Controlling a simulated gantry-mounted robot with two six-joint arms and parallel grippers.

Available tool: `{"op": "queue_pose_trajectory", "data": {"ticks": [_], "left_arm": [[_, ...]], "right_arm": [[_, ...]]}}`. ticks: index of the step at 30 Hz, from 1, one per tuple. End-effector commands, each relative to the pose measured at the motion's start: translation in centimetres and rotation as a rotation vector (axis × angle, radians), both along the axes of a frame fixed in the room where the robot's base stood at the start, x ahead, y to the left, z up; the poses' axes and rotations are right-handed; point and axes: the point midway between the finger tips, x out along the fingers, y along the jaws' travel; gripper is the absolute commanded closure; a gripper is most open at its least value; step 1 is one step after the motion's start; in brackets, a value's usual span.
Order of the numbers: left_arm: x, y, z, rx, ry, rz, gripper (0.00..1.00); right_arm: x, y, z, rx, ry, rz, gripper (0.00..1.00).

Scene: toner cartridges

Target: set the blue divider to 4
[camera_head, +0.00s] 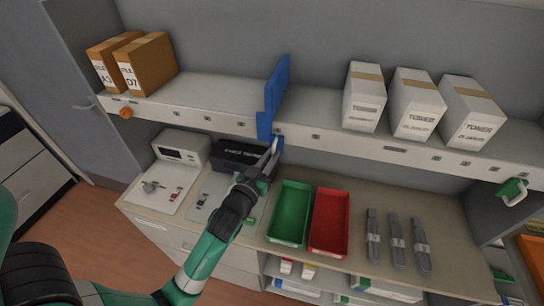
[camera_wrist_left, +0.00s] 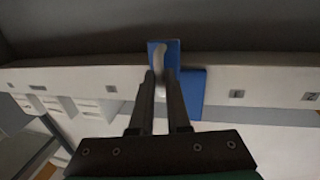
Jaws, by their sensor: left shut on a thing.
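The blue divider (camera_head: 277,88) stands upright on the long white shelf, between the brown file boxes and the white toner boxes. Its lower front part hangs over the shelf's front edge. My left gripper (camera_head: 273,150) is at that front part, below the shelf edge. In the left wrist view, the fingers of my left gripper (camera_wrist_left: 160,85) are shut on a pale handle on the blue divider (camera_wrist_left: 194,92). Small square number plates line the shelf front; one plate (camera_wrist_left: 237,94) is just right of the divider in the wrist view.
Brown file boxes (camera_head: 147,65) stand at the shelf's left, white toner boxes (camera_head: 418,104) at its right. The shelf between is clear. Below are a green tray (camera_head: 291,213), a red tray (camera_head: 329,222) and grey cartridges (camera_head: 397,241).

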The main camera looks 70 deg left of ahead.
Motion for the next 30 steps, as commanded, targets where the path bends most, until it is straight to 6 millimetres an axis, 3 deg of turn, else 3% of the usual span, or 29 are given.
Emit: {"op": "queue_pose_trajectory", "data": {"ticks": [4, 5, 9, 20, 30], "left_arm": [[0.0, 0.0, 0.1, 0.001, -0.002, 0.0, 1.0], [0.0, 0.0, 0.1, 0.001, -0.002, 0.0, 0.82], [0.0, 0.0, 0.0, 0.001, -0.001, 0.001, 0.57], [-0.3, -0.3, -0.1, 0.0, 0.001, 0.0, 0.55], [-5.6, -4.8, -0.3, 0.0, 0.003, -0.003, 0.55]], "right_arm": [[0.0, 0.0, 0.0, 0.0, 0.0, 0.0, 0.5], [0.0, 0.0, 0.0, 0.0, 0.0, 0.0, 0.5], [0.0, 0.0, 0.0, 0.0, 0.0, 0.0, 0.5], [0.0, 0.0, -0.1, 0.0, 0.0, 0.0, 0.5], [0.0, 0.0, -1.1, 0.0, 0.0, 0.0, 0.5]]}}
